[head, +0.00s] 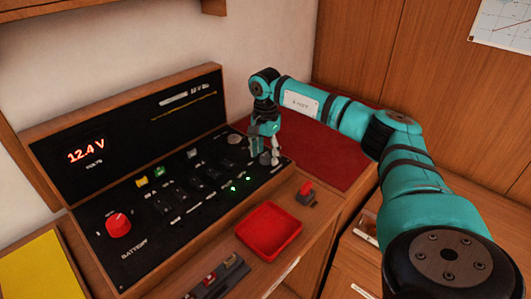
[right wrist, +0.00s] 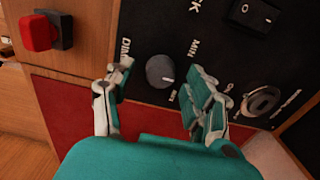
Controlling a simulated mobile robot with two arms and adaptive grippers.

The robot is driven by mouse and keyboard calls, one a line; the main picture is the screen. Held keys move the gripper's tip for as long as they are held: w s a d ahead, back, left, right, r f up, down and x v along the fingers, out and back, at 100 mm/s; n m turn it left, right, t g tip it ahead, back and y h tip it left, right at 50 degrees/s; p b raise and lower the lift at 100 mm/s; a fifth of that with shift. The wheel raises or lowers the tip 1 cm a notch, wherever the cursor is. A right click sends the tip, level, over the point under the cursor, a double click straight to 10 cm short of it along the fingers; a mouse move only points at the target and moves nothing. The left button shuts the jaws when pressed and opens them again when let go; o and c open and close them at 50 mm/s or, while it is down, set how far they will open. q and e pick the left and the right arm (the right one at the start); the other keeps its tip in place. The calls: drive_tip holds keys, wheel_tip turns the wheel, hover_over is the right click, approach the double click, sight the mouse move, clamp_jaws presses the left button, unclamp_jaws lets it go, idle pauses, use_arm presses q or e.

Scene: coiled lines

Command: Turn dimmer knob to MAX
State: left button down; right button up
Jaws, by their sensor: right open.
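The dimmer knob (right wrist: 160,70) is a small grey round knob on the black panel (right wrist: 147,28), with a short white mark pointing to the lower right in the right wrist view. A "MIN" label is at its upper right; a label starting "DIM" is at its left. My right gripper (right wrist: 161,72) is open, one finger on each side of the knob, with gaps showing. Whether the fingertips reach down beside it is hard to tell. In the head view my right gripper (head: 264,150) is over the panel's right end and the knob cannot be made out. My left gripper is not in view.
A key-switch-like round fitting (right wrist: 261,100) and a black rocker switch (right wrist: 254,14) are near the right finger. A red-topped block (head: 305,192), a red tray (head: 270,232) and a red battery knob (head: 118,225) are farther off. A red mat (head: 325,152) lies beyond.

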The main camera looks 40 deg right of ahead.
drive_tip(key=shift+f, duration=0.3)
clamp_jaws()
